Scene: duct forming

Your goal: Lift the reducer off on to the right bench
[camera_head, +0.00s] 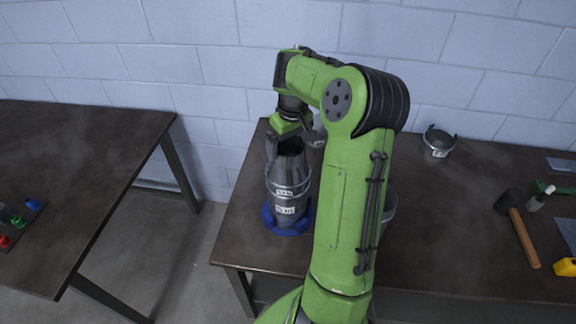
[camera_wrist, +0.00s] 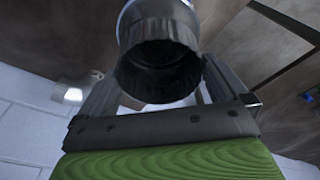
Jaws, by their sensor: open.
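The reducer (camera_head: 290,165) is the grey metal tapered piece with a dark open top. It stands upright on top of a labelled metal duct piece (camera_head: 288,206), which sits in a blue ring base (camera_head: 270,219) on the right bench (camera_head: 244,240). My gripper (camera_head: 289,137) is at the reducer's top end, pointing down. In the wrist view, the reducer's dark open mouth (camera_wrist: 160,66) lies between my two spread fingers (camera_wrist: 155,92). I cannot tell whether either finger touches it. My arm hides part of the bench behind it.
A metal collar (camera_head: 437,141) stands at the back of the right bench. A hammer (camera_head: 523,232), a yellow item (camera_head: 566,267) and other tools lie at the far right. The bench between is mostly clear. The left bench (camera_head: 75,150) stands across a floor gap.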

